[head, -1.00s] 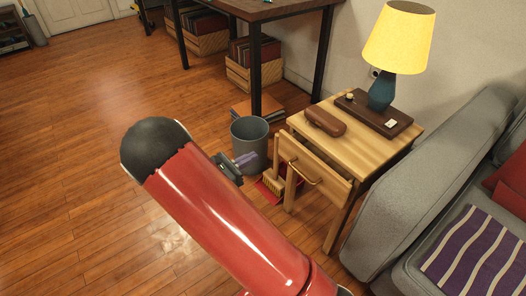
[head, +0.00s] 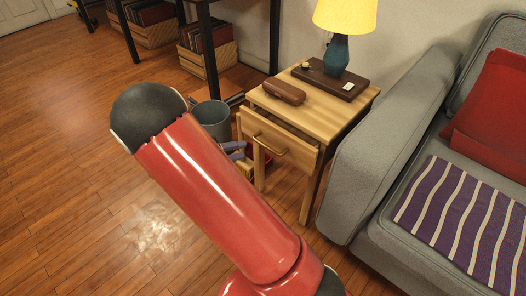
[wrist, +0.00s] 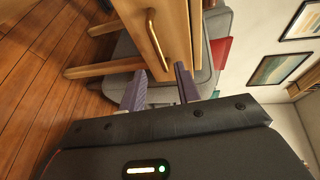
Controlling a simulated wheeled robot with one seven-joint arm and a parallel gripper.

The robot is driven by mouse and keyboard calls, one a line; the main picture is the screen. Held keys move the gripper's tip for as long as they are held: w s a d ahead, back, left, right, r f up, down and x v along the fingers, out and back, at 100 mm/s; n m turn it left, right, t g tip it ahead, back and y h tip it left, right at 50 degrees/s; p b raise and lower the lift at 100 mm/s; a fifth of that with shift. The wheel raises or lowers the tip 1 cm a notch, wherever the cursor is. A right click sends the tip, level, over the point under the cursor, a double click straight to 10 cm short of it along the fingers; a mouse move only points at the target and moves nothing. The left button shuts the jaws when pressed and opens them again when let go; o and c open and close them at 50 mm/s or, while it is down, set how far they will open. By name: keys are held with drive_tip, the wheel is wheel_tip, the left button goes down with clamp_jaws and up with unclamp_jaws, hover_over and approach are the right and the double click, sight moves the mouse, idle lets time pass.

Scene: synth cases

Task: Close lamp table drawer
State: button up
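The wooden lamp table (head: 345,112) stands beside the sofa. Its drawer (head: 290,148) is pulled partly out, with its front standing off the table body. A brass handle (head: 268,146) is on the drawer front. In the wrist view, which is turned sideways, the drawer front (wrist: 172,22) and its handle (wrist: 153,40) lie just ahead of my gripper (wrist: 161,68). The two purple fingers are apart with nothing between them. In the head view my gripper (head: 237,152) shows left of the drawer front, partly hidden by my arm. I cannot tell whether it touches.
A lamp (head: 338,45) and a brown case (head: 285,92) stand on the tabletop. A grey bin (head: 211,118) is left of the table. The grey sofa (head: 385,140) is close on its right. Open wooden floor (head: 60,200) lies to the left.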

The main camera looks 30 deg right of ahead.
drive_tip(key=d+f, duration=0.1)
drive_tip(key=d, duration=0.7)
drive_tip(key=shift+s+f+n+b, duration=0.3)
drive_tip(key=shift+n+b, duration=0.1)
clamp_jaws()
